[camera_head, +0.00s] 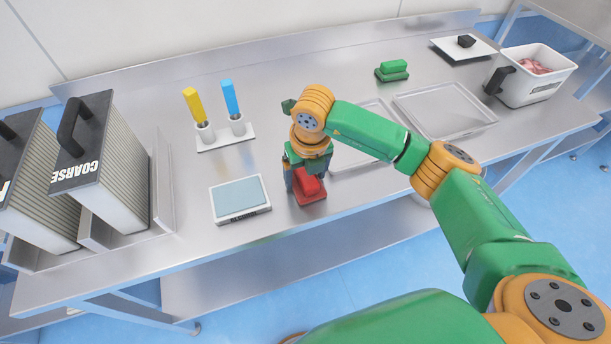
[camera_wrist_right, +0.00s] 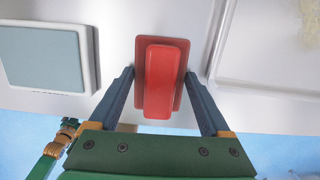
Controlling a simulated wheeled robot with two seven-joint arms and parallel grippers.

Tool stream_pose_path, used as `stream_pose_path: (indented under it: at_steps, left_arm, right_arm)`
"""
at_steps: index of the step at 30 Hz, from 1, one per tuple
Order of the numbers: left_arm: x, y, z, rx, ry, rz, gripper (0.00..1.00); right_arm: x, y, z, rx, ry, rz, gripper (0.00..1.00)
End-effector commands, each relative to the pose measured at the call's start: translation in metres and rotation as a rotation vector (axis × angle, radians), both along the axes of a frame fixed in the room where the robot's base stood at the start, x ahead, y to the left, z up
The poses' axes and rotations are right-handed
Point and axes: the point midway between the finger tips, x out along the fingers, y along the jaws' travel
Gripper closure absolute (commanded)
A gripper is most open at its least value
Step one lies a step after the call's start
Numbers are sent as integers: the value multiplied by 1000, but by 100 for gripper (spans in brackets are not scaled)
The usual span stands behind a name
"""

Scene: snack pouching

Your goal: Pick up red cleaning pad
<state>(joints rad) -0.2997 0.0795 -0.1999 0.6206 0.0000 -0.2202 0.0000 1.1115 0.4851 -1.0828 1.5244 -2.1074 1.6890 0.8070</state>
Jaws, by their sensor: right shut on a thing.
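The red cleaning pad (camera_head: 310,191) is a red block with a raised handle, near the front edge of the steel bench. My right gripper (camera_head: 305,183) is over it, pointing down, and is shut on it. In the right wrist view the red pad (camera_wrist_right: 161,80) sits between the two fingers of the right gripper (camera_wrist_right: 160,85). The pad appears at or very near the bench surface; I cannot tell whether it is lifted. My left gripper is not in view.
A flat grey-blue pad on a white base (camera_head: 240,198) lies left of the gripper. Metal trays (camera_head: 446,108) lie right. A green pad (camera_head: 392,70) sits behind. Yellow and blue handled tools stand in a white holder (camera_head: 226,142). Large "COARSE" block (camera_head: 118,170) stands left.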

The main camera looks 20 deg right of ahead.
Motion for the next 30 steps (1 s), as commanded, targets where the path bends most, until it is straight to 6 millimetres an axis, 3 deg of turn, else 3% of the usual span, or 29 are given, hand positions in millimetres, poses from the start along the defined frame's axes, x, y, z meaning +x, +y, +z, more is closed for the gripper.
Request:
stream_pose_path:
  at_steps: [3,5,8,15,22,30]
  left_arm:
    - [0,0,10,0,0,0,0]
    - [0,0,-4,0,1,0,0]
    - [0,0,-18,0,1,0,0]
    - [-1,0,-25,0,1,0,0]
    - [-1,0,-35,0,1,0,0]
    - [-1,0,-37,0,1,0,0]
  right_arm:
    - [0,0,10,1,-1,0,77]
    - [1,0,12,1,-5,0,77]
    - [-1,1,35,2,-8,2,77]
    - [-59,16,101,-3,-12,7,77]
    - [-117,32,125,-4,-8,6,76]
    - [-136,37,135,-1,-1,1,77]
